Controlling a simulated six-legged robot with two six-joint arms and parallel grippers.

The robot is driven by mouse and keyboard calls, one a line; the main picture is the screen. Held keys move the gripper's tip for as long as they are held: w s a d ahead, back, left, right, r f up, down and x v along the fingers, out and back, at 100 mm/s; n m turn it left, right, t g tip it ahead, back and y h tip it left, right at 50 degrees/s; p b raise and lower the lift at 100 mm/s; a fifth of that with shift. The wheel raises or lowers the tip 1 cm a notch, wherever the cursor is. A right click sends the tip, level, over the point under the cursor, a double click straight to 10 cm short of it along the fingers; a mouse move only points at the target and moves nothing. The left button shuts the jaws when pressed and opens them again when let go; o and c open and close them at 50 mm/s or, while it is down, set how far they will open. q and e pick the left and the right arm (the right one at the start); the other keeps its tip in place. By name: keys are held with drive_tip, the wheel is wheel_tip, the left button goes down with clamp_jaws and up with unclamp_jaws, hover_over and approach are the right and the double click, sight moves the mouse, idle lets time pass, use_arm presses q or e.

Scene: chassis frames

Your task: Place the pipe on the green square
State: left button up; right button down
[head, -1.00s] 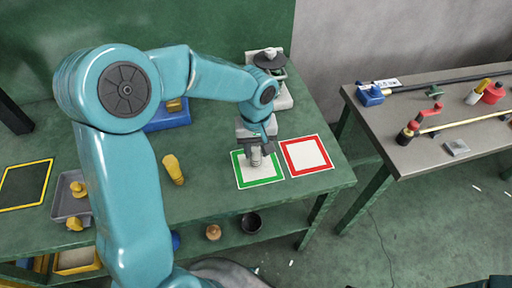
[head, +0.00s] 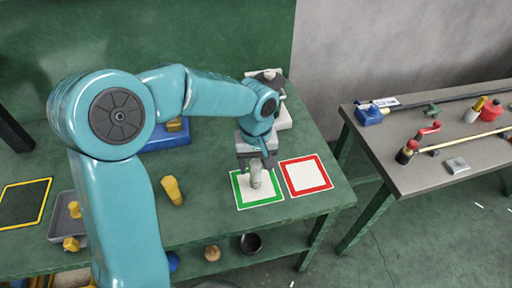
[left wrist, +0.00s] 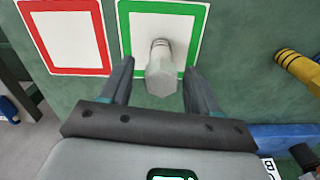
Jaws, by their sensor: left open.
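The pipe (head: 255,174) is a short grey piece standing upright on the white inside of the green square (head: 240,199). In the left wrist view the pipe (left wrist: 161,72) stands within the green square (left wrist: 125,30), between the two fingers. My left gripper (head: 256,162) is open just behind and above the pipe, with a gap between each finger and the pipe in the left wrist view (left wrist: 157,85). My right gripper is in neither view.
A red square (head: 306,176) lies right of the green one. A yellow piece (head: 172,190) stands to the left on the green table (head: 205,205). A grey tray (head: 62,226) with yellow pieces is at far left. A second table (head: 400,180) with tools stands at right.

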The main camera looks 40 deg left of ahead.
use_arm(q)
wheel_tip(320, 180, up, 10)
drive_tip(key=shift+f, duration=0.1)
drive_tip(key=shift+s+f, duration=0.1)
drive_tip(key=shift+s, duration=0.05)
idle(0.5)
